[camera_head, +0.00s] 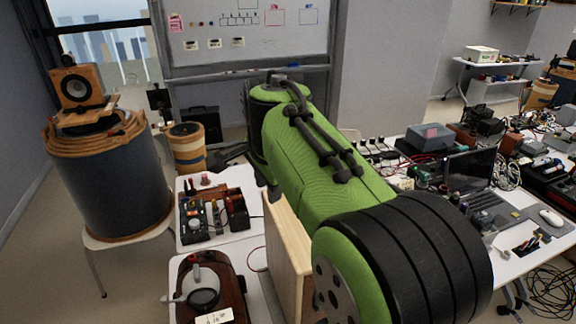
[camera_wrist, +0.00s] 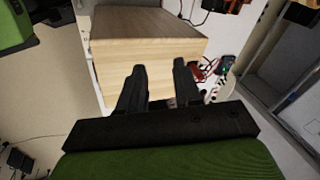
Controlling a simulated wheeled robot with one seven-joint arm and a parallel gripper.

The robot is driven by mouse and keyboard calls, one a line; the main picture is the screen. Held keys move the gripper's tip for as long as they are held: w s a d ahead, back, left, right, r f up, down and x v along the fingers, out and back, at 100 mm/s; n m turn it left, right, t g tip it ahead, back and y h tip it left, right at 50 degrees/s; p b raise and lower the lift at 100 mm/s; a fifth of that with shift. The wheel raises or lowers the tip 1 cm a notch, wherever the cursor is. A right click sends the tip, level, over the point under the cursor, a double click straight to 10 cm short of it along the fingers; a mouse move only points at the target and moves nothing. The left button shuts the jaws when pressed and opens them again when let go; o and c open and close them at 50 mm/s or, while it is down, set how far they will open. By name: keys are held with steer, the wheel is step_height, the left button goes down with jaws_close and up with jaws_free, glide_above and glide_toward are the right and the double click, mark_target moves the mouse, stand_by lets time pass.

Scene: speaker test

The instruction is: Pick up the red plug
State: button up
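I cannot pick out the red plug with certainty. A small pinkish-red item (camera_head: 205,179) stands at the back of the white table at centre left in the head view, too small to identify. In the wrist view, a tangle of red cable (camera_wrist: 207,70) lies right of a wooden box, and I cannot tell whether a plug is on it. My gripper (camera_wrist: 159,68) is open, its two dark fingers apart with nothing between them. The fingers point at the pale front of the wooden box (camera_wrist: 148,66).
The wooden box (camera_head: 288,262) stands beside the white table. A large dark drum (camera_head: 112,185) carries a speaker (camera_head: 77,86). A cluttered bench with a laptop (camera_head: 468,172) stands right.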

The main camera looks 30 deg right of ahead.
steer(key=w+d+r+m+y+p, duration=0.1)
steer(key=w+d+m+p, duration=0.4)
steer(key=d+m, duration=0.35)
steer(key=w+d+r+m+y+p, duration=0.1)
steer(key=w+d+r+m+p, duration=0.1)
steer(key=w+d+m+p, duration=0.4)
steer(key=w+f, duration=0.1)
steer(key=f, duration=0.4)
steer(key=w+d+f+m+b, duration=0.1)
steer(key=f, duration=0.4)
steer(key=w+f+m+b, duration=0.1)
steer(key=f, duration=0.4)
steer(key=shift+w+d+f+m+g, duration=0.1)
steer(key=shift+w+d+m+g, duration=0.05)
steer(key=shift+w+m+g, duration=0.15)
steer(key=shift+w+d+f, duration=0.1)
steer(key=shift+w+f, duration=0.05)
steer(key=shift+f, duration=0.25)
jaws_close()
